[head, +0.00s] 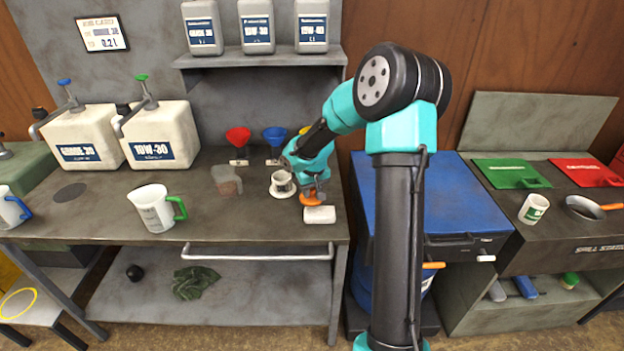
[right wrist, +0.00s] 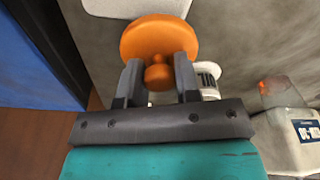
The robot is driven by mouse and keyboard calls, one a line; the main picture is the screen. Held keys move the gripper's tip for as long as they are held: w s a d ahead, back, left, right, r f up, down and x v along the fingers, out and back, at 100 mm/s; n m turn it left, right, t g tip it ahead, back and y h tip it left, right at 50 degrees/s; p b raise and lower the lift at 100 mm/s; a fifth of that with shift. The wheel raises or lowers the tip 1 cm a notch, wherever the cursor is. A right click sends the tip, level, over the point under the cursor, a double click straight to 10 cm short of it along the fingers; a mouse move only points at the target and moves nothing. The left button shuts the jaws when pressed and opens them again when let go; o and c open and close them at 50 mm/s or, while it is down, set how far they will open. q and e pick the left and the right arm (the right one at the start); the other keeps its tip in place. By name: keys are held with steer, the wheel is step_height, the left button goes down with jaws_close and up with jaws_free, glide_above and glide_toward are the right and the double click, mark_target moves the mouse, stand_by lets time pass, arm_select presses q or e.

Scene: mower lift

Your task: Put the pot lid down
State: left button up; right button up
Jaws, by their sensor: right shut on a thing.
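The pot lid is an orange disc with a round knob (right wrist: 158,38). My right gripper (right wrist: 159,78) is shut on its knob. In the head view the lid (head: 312,199) shows under my right gripper (head: 311,186), at the right end of the grey bench, just behind a white block (head: 319,215). I cannot tell whether the lid touches the bench top or hangs a little above it. My left gripper is not in view.
A clear beaker (head: 227,180) and a white jug with a green handle (head: 156,208) stand further left on the bench (head: 250,220). Red (head: 238,137) and blue (head: 275,136) funnels are behind. A blue-topped cabinet (head: 440,200) is to the right. The bench's front middle is clear.

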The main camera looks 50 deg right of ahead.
steer(key=w+d, duration=0.3)
steer(key=w+d+f, duration=0.1)
steer(key=w+d, duration=0.2)
steer(key=d, duration=0.1)
steer(key=w+d, duration=0.3)
steer(key=shift+w+d+f, duration=0.15)
steer(key=shift+w+d, duration=0.1)
steer(key=shift+d, duration=0.1)
steer(key=shift+w+d, duration=0.1)
steer(key=shift+d, duration=0.05)
steer(key=shift+w+d+f, duration=0.1)
steer(key=shift+w+f, duration=0.05)
steer(key=shift+f, duration=1.65)
steer(key=shift+f, duration=0.2)
steer(key=o, duration=0.9)
steer(key=shift+r, duration=0.15)
